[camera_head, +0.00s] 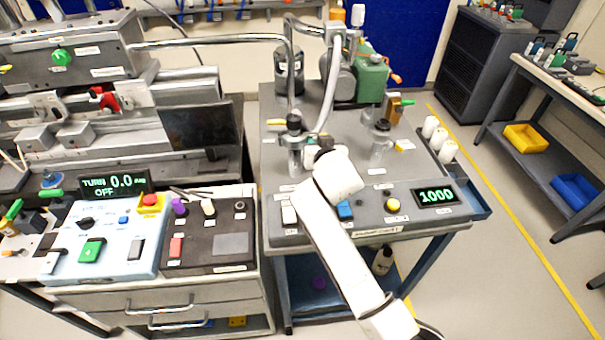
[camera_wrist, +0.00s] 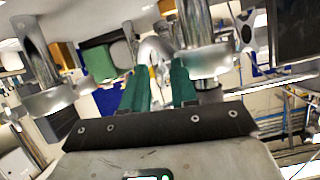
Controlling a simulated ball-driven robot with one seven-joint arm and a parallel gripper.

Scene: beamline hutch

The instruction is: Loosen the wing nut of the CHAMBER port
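My gripper (camera_head: 318,148) is between two upright metal ports on the grey bench cart, partly hidden behind my white wrist. The left port (camera_head: 294,160) has a black-topped fitting; the right port (camera_head: 378,152) has a dark knob. The labels are too small to read, so I cannot tell which is the CHAMBER port, and no wing nut shows clearly. In the wrist view, my gripper (camera_wrist: 158,88) has two green fingers standing apart with no held thing visible. A metal flanged tube (camera_wrist: 204,62) is close beside the right finger; another (camera_wrist: 50,95) stands at the left.
The cart's front panel has a yellow button (camera_head: 392,204) and a display reading 1000 (camera_head: 436,196). A green pump (camera_head: 371,78) and bent metal pipes stand behind the ports. Several white cylinders (camera_head: 439,138) line the right edge. A control box (camera_head: 118,240) is at left.

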